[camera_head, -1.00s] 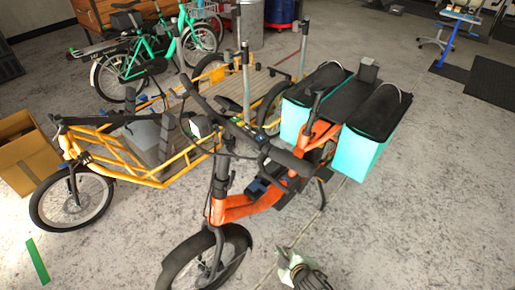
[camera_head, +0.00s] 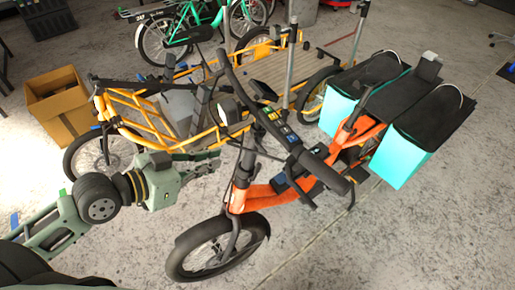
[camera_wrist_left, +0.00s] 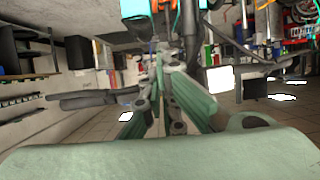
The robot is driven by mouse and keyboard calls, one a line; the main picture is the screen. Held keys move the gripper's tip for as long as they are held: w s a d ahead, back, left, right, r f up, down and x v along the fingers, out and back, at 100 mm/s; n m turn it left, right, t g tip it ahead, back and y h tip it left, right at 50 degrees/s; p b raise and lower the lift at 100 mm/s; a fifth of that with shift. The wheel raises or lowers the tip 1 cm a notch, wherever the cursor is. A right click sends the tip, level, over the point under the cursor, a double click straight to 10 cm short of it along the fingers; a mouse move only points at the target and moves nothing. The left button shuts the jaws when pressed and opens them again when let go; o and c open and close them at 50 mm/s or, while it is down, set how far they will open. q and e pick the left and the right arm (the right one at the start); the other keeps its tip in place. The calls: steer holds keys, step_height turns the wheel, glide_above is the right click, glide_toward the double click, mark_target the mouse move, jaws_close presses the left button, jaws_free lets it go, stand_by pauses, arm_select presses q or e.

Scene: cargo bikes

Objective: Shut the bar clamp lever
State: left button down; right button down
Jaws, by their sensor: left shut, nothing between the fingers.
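The orange bike (camera_head: 265,197) stands in the middle of the head view, with its dark handlebar (camera_head: 237,78) running across above the frame. Its upright stem (camera_head: 245,160) is partly in shadow. I cannot make out the clamp lever or whether it is open. My left gripper (camera_head: 214,164) is shut and empty, just left of the stem, with no clear contact. In the left wrist view its green fingers (camera_wrist_left: 170,108) are together. My right gripper is not in view.
A yellow cargo bike (camera_head: 150,127) stands behind my left arm. A cardboard box (camera_head: 58,103) is at the left. The orange bike carries teal bags (camera_head: 400,160) at the right. A green bike (camera_head: 180,38) is at the back. Floor at the lower right is clear.

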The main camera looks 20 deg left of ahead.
mark_target(260, 149)
arm_select(q)
steer(key=p+x, duration=0.3)
steer(key=x, duration=0.9)
steer(key=shift+r, duration=0.15)
steer(key=shift+w+d+f, duration=0.35)
steer(key=shift+w+f, duration=0.05)
steer(key=shift+w, duration=0.15)
